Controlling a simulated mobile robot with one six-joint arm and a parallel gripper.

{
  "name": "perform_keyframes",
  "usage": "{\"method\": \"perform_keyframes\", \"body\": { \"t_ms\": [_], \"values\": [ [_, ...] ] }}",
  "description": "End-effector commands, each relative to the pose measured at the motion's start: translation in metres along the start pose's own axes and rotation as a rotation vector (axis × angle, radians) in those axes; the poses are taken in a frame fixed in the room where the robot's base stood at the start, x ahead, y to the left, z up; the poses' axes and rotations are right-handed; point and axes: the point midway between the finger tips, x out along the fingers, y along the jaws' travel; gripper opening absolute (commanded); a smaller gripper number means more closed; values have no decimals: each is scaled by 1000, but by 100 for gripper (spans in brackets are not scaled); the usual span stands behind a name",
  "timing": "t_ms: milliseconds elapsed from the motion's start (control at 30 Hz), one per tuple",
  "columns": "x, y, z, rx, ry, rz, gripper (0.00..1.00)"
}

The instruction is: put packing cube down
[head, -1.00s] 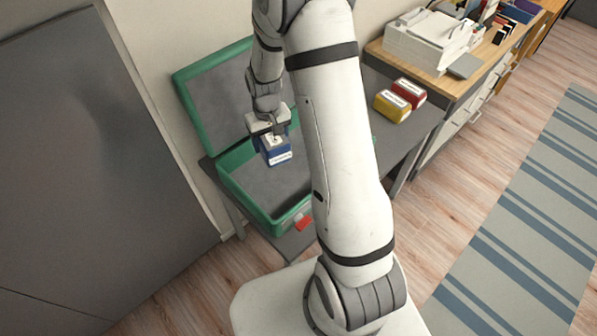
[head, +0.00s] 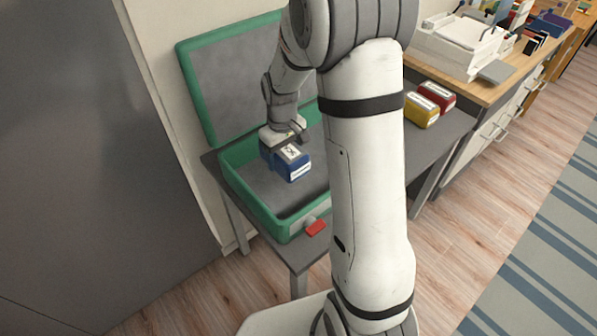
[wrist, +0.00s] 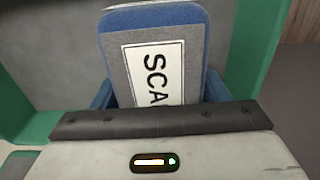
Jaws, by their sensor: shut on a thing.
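My gripper (head: 284,145) is shut on a blue packing cube (head: 290,163) with a white label. The cube is over the inside of an open green suitcase (head: 236,187) with a grey lining, near its hinge side. I cannot tell whether the cube touches the suitcase floor. In the wrist view the cube (wrist: 152,55) shows a grey top and a label reading "SCA", the rest of it hidden behind my gripper (wrist: 155,118). My arm hides the right part of the suitcase.
The suitcase stands on a grey table (head: 440,128), its lid (head: 235,80) raised at the back. A yellow cube (head: 418,104) and a red cube (head: 436,95) sit on the table to the right. A red tag (head: 315,228) is at the suitcase front. A desk with a printer (head: 465,45) stands farther right.

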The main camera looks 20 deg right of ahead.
Motion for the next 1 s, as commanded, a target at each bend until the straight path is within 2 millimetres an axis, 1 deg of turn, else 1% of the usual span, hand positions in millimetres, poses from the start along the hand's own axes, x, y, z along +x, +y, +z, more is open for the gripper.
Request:
{"method": "perform_keyframes", "body": {
  "t_ms": [33, 100, 367, 533, 600, 800, 933, 967, 1000],
  "values": [
    [12, 0, 1, 0, -5, -2, 39],
    [23, 0, 1, 0, -5, -2, 39],
    [45, 0, 0, 0, -2, -1, 39],
    [70, -1, 0, 0, -3, -1, 39],
    [73, -1, 0, 0, -2, -1, 39],
    [73, -1, 0, 0, 0, 0, 39],
    [78, -1, 0, 0, 0, 0, 39],
    [76, -1, 0, -1, 0, 0, 70],
    [76, -1, 0, -1, 0, 0, 74]
  ]
}}
